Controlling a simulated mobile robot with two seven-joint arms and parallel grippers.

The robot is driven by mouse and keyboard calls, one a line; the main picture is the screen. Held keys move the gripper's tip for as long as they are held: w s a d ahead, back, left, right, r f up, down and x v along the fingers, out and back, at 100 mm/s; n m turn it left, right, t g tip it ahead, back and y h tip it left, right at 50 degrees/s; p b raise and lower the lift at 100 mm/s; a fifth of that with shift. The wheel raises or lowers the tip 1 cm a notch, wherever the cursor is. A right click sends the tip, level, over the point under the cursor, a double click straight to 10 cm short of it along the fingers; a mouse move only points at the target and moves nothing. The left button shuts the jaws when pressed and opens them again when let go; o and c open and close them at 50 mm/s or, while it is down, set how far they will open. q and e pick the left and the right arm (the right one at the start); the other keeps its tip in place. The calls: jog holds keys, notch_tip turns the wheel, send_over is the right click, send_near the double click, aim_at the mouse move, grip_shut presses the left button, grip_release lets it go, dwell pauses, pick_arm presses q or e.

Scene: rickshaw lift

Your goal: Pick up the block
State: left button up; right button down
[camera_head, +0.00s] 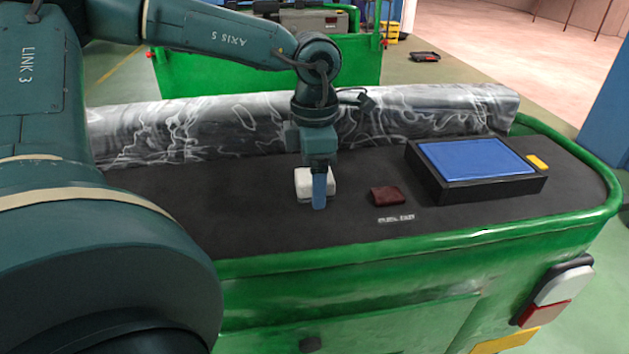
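A small white block (301,184) lies on the dark top of the green cart (240,220), near the middle of the picture. My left gripper (319,192) points straight down at the block, with its blue-grey finger in front of the block's near side. I see the gripper from the side, with one finger hiding any other, so I cannot tell whether it is open, shut or touching the block. My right gripper is not in view.
A dark red, wallet-like item (386,196) lies right of the block. Further right are a black box with a blue top (478,158) and a small yellow item (538,162). A grey patterned roll (220,128) runs along the cart's back. The cart's raised green rim borders the front.

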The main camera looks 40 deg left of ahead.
pick_arm(q)
jog(key=shift+c, duration=0.4)
jog(key=c, duration=1)
notch_tip(320, 180, up, 18)
jog(key=shift+p, duration=0.4)
